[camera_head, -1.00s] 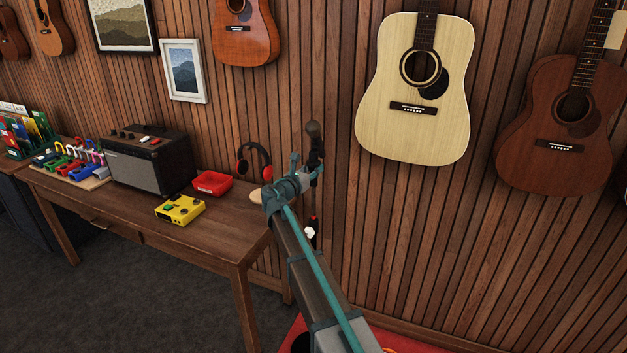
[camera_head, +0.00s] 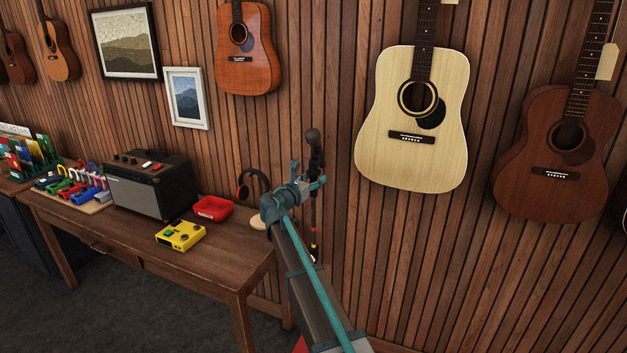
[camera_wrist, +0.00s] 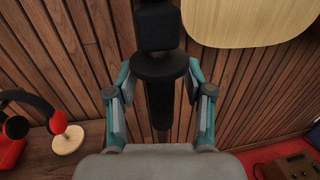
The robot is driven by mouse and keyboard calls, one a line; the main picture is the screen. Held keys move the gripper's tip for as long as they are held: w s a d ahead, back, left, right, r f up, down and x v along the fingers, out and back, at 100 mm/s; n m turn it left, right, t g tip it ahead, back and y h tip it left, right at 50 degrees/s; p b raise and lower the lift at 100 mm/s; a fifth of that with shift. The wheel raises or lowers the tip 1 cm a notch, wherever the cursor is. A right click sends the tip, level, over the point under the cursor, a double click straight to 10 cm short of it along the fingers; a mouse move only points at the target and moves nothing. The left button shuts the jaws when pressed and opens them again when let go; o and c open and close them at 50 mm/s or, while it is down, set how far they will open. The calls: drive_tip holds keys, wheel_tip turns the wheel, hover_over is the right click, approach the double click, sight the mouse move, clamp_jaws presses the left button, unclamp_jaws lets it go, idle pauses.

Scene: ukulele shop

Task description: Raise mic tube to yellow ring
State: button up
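The microphone (camera_head: 312,136) tops a black upright mic tube (camera_head: 314,209) right of the table, in front of the wood wall. Red and yellow bands show lower on the tube, the yellow ring (camera_head: 313,243) among them. My gripper (camera_head: 311,184) is at the upper tube, just below the mic. In the wrist view, my gripper's fingers (camera_wrist: 160,72) close on both sides of a wide black collar (camera_wrist: 160,68), and the thinner tube (camera_wrist: 160,105) runs down between them. The stand's lower part is hidden by my arm.
A pale guitar (camera_head: 412,150) hangs on the wall right of the mic. A red surface shows at right in the wrist view.

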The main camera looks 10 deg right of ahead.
drive_tip(key=v, duration=1.2)
idle(0.4)
